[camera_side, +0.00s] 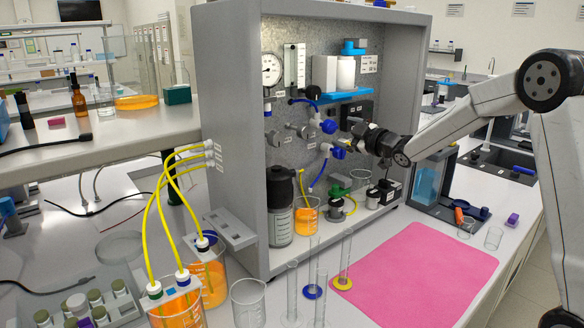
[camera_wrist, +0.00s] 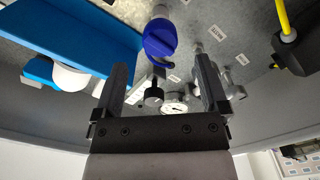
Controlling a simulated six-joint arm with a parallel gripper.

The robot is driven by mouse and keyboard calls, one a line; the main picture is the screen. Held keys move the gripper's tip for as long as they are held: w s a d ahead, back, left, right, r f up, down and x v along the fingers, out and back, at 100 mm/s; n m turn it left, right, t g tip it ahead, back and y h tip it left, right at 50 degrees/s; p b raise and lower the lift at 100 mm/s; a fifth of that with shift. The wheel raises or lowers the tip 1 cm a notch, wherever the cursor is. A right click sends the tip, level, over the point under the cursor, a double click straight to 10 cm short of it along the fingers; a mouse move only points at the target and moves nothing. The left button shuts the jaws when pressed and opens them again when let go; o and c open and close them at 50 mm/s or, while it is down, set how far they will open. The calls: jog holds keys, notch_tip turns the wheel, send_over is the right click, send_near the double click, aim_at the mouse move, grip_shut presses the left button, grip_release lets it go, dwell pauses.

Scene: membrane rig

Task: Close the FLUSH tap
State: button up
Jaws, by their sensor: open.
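Two blue tap handles show on the rig's back panel in the side view, an upper one (camera_side: 329,126) and a lower one (camera_side: 338,152). Their labels are too small to read, so I cannot tell which is FLUSH. My gripper (camera_side: 358,134) is inside the cabinet, just right of these taps. In the wrist view, one blue tap handle (camera_wrist: 160,40) lies beyond the open fingertips, roughly centred between them. My gripper (camera_wrist: 162,63) is open with nothing between its fingers. In the side view, the fingertips are partly lost against dark parts behind.
A black knob (camera_wrist: 153,97) and pressure gauge (camera_wrist: 173,108) show between the fingers. A blue shelf (camera_wrist: 95,28) is at left, and a yellow hose (camera_wrist: 283,17) at right. Bottles and an orange beaker (camera_side: 306,214) stand below.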

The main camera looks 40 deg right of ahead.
aim_at(334, 129)
jog(key=shift+w, duration=0.1)
jog(key=shift+w, duration=3.8)
grip_shut()
